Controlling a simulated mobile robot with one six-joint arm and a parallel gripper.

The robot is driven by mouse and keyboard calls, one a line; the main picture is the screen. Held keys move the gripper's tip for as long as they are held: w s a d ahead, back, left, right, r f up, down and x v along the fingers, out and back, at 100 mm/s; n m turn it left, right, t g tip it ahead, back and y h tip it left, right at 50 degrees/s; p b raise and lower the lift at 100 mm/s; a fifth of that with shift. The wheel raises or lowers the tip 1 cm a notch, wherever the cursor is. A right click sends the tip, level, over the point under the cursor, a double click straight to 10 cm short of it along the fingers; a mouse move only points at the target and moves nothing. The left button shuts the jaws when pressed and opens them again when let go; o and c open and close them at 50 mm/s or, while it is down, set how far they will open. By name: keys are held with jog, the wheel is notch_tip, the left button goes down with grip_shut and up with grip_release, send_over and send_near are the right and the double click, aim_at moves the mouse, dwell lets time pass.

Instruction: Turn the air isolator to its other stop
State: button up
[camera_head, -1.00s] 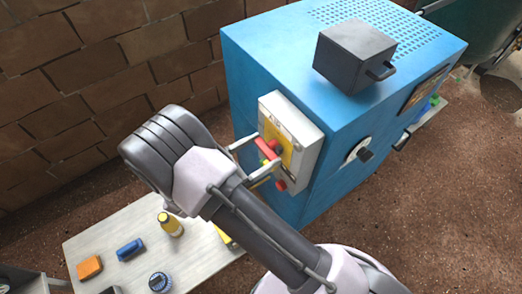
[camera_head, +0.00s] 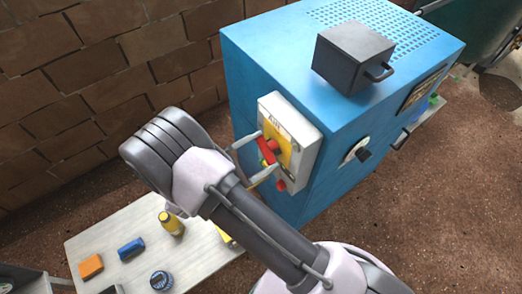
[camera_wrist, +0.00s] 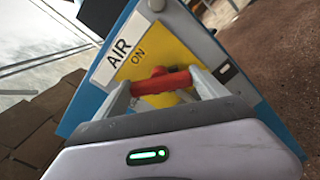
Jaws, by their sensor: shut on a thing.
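The air isolator is a red handle (camera_head: 266,150) on a yellow plate in a pale grey panel (camera_head: 305,150), on the side of a blue cabinet. In the wrist view the red handle (camera_wrist: 161,83) lies across the yellow plate (camera_wrist: 158,60), below the words AIR and ON. My gripper (camera_head: 258,160) is at the panel with its fingers shut on the red handle. In the wrist view the fingers of my gripper (camera_wrist: 160,90) stand at both ends of the handle. A red knob (camera_head: 281,185) shows low on the panel. The handle's pivot is partly hidden.
The blue cabinet (camera_head: 270,60) carries a dark box (camera_head: 352,55) with a handle on top. A low table (camera_head: 200,262) at lower left holds an orange block (camera_head: 91,266), a blue item (camera_head: 131,248) and a yellow bottle (camera_head: 171,223).

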jog(key=m, duration=0.5)
jog(key=shift+s+f+m+b, duration=0.1)
jog(key=shift+f+m+b, duration=0.05)
jog(key=shift+m+b, duration=0.15)
jog(key=m+b, duration=0.1)
jog(key=m, duration=0.3)
jog(key=shift+f+m, duration=0.1)
jog(key=shift+m, duration=0.6)
jog(key=o, duration=1.3)
jog(key=p+v, duration=0.3)
jog(key=v, duration=1.4)
jog(key=shift+s, duration=0.2)
